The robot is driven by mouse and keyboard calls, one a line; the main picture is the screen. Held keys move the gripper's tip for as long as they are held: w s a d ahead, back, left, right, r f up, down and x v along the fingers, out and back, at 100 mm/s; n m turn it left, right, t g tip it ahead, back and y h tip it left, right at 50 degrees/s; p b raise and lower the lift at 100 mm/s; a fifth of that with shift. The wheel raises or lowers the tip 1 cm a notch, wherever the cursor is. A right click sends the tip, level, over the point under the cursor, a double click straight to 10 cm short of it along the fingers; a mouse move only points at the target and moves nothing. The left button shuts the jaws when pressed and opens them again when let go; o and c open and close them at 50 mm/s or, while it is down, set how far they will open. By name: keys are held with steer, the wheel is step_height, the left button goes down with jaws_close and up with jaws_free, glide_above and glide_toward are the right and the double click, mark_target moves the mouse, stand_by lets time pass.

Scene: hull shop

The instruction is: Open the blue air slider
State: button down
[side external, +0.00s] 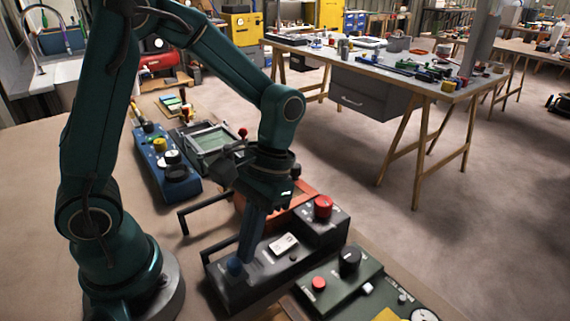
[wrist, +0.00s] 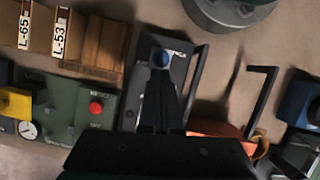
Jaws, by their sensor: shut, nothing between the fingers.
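The blue air slider's round knob (side external: 235,267) sits near the left end of a dark grey control box (side external: 284,265). In the wrist view the blue knob (wrist: 162,60) shows just beyond my fingertips, on the upper part of the same box (wrist: 178,57). My gripper (side external: 243,256) points down over that box with its fingers shut and empty. Its fingertips (wrist: 161,78) are at or right beside the knob; I cannot tell whether they touch it. The fingers hide part of the box and any slot under them.
A black bar handle (wrist: 196,70) runs along the box's side. A red button (side external: 323,206) stands on its raised end. A green box (side external: 340,281) with a red button and black knob is beside it. An orange case (side external: 304,190) and blue box (side external: 165,165) lie behind.

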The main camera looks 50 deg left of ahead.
steer(key=w, duration=0.3)
steer(key=shift+w+a, duration=0.3)
steer(key=shift+w, duration=0.1)
steer(key=v, duration=1)
steer(key=shift+r, duration=0.2)
steer(key=s+r+t, duration=0.4)
steer(key=s+r, duration=0.1)
steer(key=s+a+f+m+t, duration=0.1)
steer(key=s+a+f+t, duration=0.1)
steer(key=f+t, duration=0.3)
steer(key=shift+s+m+t+y, duration=0.3)
steer(key=shift+s+m+t, duration=0.1)
steer(key=shift+s, duration=0.45)
